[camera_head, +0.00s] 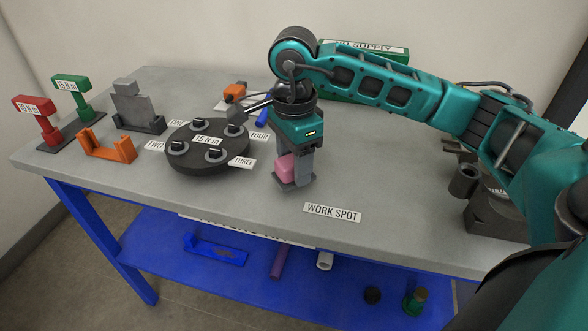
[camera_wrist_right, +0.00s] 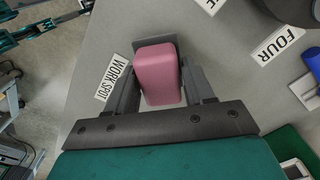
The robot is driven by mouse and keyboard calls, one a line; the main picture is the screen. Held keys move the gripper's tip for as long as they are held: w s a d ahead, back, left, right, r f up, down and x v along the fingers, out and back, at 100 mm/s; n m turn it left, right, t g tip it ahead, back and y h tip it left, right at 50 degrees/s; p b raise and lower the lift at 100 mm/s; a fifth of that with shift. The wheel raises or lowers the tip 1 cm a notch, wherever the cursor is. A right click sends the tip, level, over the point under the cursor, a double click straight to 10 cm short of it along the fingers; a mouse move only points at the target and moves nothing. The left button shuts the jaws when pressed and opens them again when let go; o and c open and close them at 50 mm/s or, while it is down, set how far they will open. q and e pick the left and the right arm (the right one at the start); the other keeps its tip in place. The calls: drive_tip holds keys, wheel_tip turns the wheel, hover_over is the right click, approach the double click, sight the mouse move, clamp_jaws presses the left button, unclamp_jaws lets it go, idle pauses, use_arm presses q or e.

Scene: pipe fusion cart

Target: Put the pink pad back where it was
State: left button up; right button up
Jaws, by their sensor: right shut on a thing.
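The pink pad (camera_head: 285,168) is a small rounded block, held low over the grey bench top between the turntable and the WORK SPOT label (camera_head: 332,212). My right gripper (camera_head: 293,181) points down and is shut on it. In the right wrist view the pad (camera_wrist_right: 160,72) sits between the two fingers of the gripper (camera_wrist_right: 160,85). A dark grey piece shows at the pad's far end; I cannot tell whether it is part of the fingers. Whether the pad touches the bench is unclear. My left gripper is not in view.
A dark round turntable (camera_head: 206,161) with several black-topped grey posts stands left of the gripper, with number labels around it. Farther left are an orange bracket (camera_head: 106,151), a grey stand (camera_head: 137,112), and red (camera_head: 38,117) and green (camera_head: 73,95) torque posts. Bench around the WORK SPOT label is clear.

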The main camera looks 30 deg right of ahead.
drive_tip(key=shift+f, duration=0.95)
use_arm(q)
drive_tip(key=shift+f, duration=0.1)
use_arm(e)
drive_tip(key=shift+f, duration=0.1)
drive_tip(key=shift+f+b, duration=0.15)
drive_tip(key=shift+b, duration=0.15)
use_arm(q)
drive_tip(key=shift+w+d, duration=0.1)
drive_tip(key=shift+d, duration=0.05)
use_arm(e)
drive_tip(key=o, duration=0.9)
drive_tip(key=shift+o, duration=0.2)
drive_tip(key=shift+r+p, duration=0.3)
drive_tip(key=shift+r, duration=0.35)
wheel_tip(320, 180, up, 11)
drive_tip(key=shift+r+p, duration=0.15)
drive_tip(key=shift+p, duration=0.45)
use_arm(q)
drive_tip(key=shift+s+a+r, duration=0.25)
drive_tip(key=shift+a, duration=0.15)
